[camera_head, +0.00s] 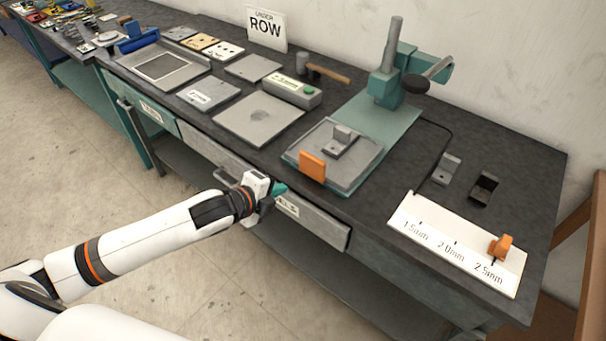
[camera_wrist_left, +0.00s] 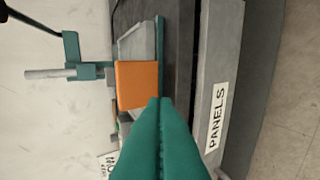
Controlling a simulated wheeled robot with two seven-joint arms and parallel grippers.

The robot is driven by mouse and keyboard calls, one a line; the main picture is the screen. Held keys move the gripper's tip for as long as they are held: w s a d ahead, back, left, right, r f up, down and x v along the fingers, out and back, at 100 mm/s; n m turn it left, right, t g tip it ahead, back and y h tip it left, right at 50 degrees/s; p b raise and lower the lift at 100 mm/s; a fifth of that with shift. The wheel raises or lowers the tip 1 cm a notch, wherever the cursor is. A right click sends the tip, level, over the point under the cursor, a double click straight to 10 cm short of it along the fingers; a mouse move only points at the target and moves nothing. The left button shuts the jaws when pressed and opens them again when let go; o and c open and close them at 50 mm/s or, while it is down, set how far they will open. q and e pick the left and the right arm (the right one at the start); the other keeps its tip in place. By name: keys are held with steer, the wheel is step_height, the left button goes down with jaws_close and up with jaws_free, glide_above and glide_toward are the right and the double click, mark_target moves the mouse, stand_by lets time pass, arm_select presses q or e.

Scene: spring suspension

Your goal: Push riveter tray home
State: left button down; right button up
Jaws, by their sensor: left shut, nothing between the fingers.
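The riveter (camera_head: 388,85) has a teal base, a grey post and a dark-tipped lever. Its grey tray (camera_head: 352,172) lies at the front part of the base near the bench edge, with a grey bracket (camera_head: 343,139) on top and an upright orange plate (camera_head: 312,166) at its front. My left gripper (camera_head: 281,189) is shut and empty, in front of the bench edge and left of the orange plate. In the left wrist view its teal fingers (camera_wrist_left: 160,101) are together, and their tips appear close to the orange plate (camera_wrist_left: 137,84); contact cannot be told. My right gripper is out of view.
A drawer labelled PANELS (camera_wrist_left: 217,118) lies below the bench edge by my left gripper.

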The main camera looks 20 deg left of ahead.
arm_select(q)
glide_toward(312, 173)
step_height(312, 173, down, 3)
steer(key=shift+w+d+p, duration=0.3)
steer(key=shift+w, duration=0.55)
steer(key=shift+w+d+p, duration=0.35)
steer(key=shift+w, duration=0.5)
steer(key=shift+w+d+p, duration=0.3)
steer(key=shift+w, duration=0.55)
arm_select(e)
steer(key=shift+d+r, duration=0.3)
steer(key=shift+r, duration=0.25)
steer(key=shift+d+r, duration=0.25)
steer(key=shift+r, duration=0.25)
